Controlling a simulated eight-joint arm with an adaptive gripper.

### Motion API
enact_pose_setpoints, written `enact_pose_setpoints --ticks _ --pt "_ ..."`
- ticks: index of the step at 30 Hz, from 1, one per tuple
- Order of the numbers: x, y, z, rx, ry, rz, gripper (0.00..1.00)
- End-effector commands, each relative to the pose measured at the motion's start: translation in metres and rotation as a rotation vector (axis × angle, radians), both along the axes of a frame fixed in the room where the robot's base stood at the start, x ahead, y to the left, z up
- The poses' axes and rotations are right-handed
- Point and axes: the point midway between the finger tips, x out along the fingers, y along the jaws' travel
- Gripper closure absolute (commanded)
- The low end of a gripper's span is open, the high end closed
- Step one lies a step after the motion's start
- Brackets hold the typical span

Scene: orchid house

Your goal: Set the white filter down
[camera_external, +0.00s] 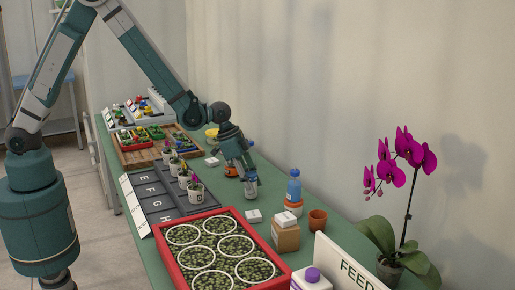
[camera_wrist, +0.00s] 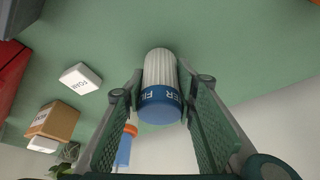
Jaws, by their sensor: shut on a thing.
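The white filter (camera_wrist: 161,75) is a ribbed white cylinder with a blue lettered band and a blue end. In the wrist view it sits between the two fingers of my gripper (camera_wrist: 161,105), which is shut on it. In the external view my gripper (camera_external: 246,172) points down over the green table, with the filter (camera_external: 250,190) at its fingertips. I cannot tell whether the filter's lower end touches the table.
A white foam block (camera_external: 253,216) lies nearby, also in the wrist view (camera_wrist: 81,77). A cardboard box (camera_external: 286,239), a blue bottle (camera_external: 294,187) and a terracotta pot (camera_external: 317,220) stand to the right. The red tray (camera_external: 172,262) is in front; labelled pots stand left.

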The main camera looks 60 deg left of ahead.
Motion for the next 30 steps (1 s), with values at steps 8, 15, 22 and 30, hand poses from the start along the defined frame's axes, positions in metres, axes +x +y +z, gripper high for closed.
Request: enact_pose_setpoints --ticks 8,15,22,30 --pt "-0.0001 0.0 -0.0056 0.0 0.0 0.0 0.85" --pt "-0.0001 0.0001 -0.0084 0.0 0.0 0.0 0.85" --pt "-0.0001 0.0 -0.0085 0.0 0.0 0.0 0.57" --pt "-0.0001 0.0001 -0.0082 0.0 0.0 0.0 0.57"
